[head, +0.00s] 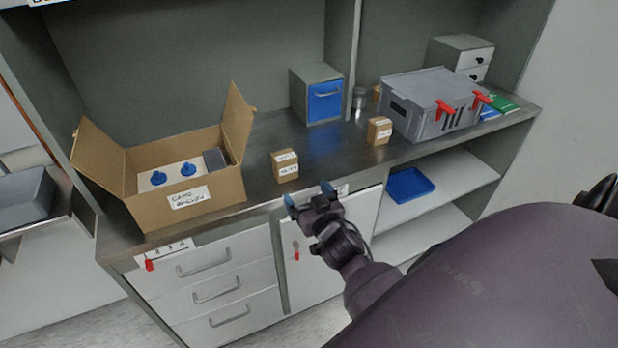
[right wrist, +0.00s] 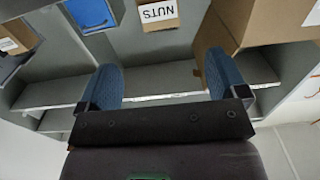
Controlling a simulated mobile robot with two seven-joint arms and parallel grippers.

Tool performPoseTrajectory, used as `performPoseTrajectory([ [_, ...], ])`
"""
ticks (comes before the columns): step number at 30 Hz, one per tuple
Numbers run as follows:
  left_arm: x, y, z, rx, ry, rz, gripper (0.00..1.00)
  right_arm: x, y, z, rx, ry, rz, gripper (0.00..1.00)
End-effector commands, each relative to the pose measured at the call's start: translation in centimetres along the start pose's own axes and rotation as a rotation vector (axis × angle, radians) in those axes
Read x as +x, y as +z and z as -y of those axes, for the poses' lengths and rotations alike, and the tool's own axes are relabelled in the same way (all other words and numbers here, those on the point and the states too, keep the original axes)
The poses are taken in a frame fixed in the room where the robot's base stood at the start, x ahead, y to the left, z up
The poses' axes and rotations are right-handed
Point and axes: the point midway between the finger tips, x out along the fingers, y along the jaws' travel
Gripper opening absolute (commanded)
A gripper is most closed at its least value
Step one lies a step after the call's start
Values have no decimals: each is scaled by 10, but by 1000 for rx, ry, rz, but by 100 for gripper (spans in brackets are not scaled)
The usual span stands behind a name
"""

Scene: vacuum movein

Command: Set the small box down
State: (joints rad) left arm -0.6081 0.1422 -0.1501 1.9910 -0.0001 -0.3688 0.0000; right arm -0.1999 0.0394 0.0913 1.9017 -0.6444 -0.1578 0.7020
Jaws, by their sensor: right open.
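A small brown cardboard box (head: 285,165) with white labels stands upright on the counter, right of the large open carton. In the right wrist view the small box (right wrist: 157,14) appears upside down at the top, with the label "NUTS". My right gripper (head: 309,196) is at the counter's front edge, in front of the box and apart from it. Its two blue fingertips are spread with nothing between them, as the right wrist view also shows (right wrist: 165,80). A second small box (head: 379,131) stands farther right on the counter. My left gripper is not in view.
The large open carton (head: 190,209) holds blue-knobbed parts and a dark block. A blue-fronted bin (head: 325,100) stands behind, and a grey crate (head: 423,115) with red clips is at the right. Bare counter (head: 331,147) lies between the small boxes. A blue tray (head: 407,186) is on the shelf below.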

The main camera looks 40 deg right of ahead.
Motion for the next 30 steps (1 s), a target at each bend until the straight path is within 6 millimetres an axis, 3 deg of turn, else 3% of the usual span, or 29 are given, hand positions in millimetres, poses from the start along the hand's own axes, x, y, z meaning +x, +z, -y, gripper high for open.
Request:
performPoseTrajectory([
  [5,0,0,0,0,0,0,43,-44,44,1,-50,-31,141,91],
  [10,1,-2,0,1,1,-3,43,-115,100,10,-111,-114,354,91],
  [16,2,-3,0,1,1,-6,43,-179,137,23,-151,-214,522,91],
  [20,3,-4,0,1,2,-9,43,-193,143,27,-157,-241,554,91],
  [30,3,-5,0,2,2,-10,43,-193,143,27,-158,-242,555,91],
])
